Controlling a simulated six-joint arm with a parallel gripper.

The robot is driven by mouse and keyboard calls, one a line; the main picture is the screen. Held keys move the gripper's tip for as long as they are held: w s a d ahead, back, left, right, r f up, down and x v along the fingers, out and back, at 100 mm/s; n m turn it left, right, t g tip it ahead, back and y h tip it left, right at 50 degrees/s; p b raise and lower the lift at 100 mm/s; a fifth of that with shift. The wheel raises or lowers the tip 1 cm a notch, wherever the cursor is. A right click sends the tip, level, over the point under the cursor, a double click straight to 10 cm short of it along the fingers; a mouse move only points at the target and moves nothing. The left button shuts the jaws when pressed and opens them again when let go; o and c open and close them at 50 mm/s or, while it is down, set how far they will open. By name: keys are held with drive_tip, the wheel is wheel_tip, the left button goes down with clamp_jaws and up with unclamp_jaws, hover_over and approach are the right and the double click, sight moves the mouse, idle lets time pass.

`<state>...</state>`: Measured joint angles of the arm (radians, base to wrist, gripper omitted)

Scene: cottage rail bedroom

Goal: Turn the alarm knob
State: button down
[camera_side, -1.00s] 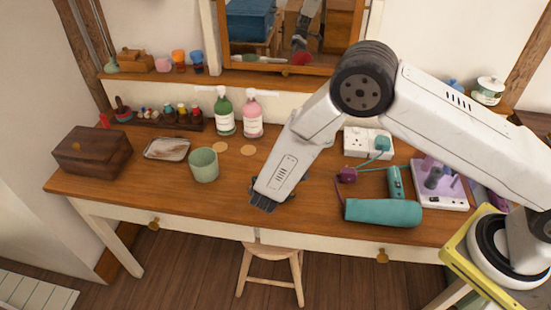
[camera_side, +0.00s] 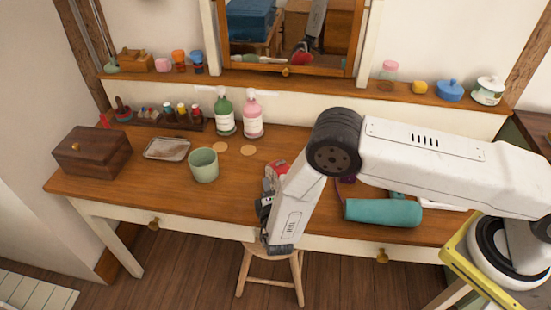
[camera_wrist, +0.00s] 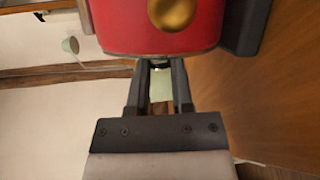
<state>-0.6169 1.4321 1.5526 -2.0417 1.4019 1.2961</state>
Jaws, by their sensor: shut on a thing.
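The red alarm clock (camera_wrist: 160,28) fills the top middle of the wrist view, with a round brass part (camera_wrist: 172,12) on its face. In the side view only a bit of the red clock (camera_side: 278,169) shows beside my arm, near the middle of the table. My gripper (camera_wrist: 158,66) reaches the clock's edge, its two fingers closed in on a small dark piece there, which I take as the alarm knob. The fingertips hide most of this piece. In the side view my gripper (camera_side: 266,196) is low beside the clock, its tips unclear.
A green cup (camera_side: 203,166) stands to the left, with two bottles (camera_side: 238,115) behind. A teal cylinder (camera_side: 383,212) lies to the right of my wrist. The table's front edge is close below my gripper. The tabletop left of the clock is partly clear.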

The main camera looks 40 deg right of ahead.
drive_tip(key=shift+f+m+t+h, duration=0.25)
drive_tip(key=shift+m+t+h, duration=0.3)
drive_tip(key=shift+t, duration=0.55)
drive_tip(key=c, duration=0.5)
unclamp_jaws()
drive_tip(key=shift+v, duration=3.9)
